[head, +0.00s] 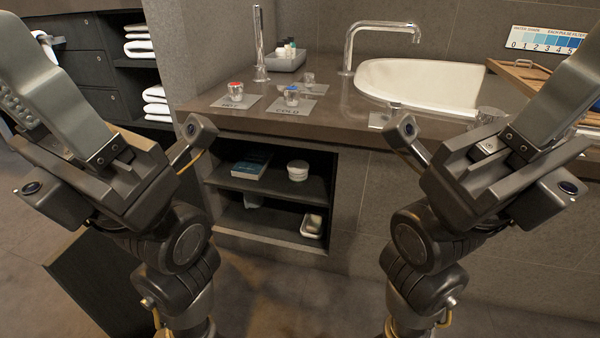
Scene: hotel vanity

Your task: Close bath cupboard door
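The bath cupboard (268,187) is a dark recess with shelves under the bath deck, and its front is uncovered. A dark wooden panel (100,285), apparently its door, stands swung out at the lower left. My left arm hides part of this panel and the hinge side. My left gripper (45,75) is raised at the upper left, above and apart from the panel. My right gripper (555,95) is raised at the upper right, in front of the tub side. I see no object held, and finger spacing is unclear in both.
A blue book (251,165), a white jar (298,170) and a soap dish (311,226) sit inside the cupboard. Taps (236,92) and a white tub (425,85) are on the deck (345,118). Towel shelves (133,75) stand at left. Floor before the cupboard is clear.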

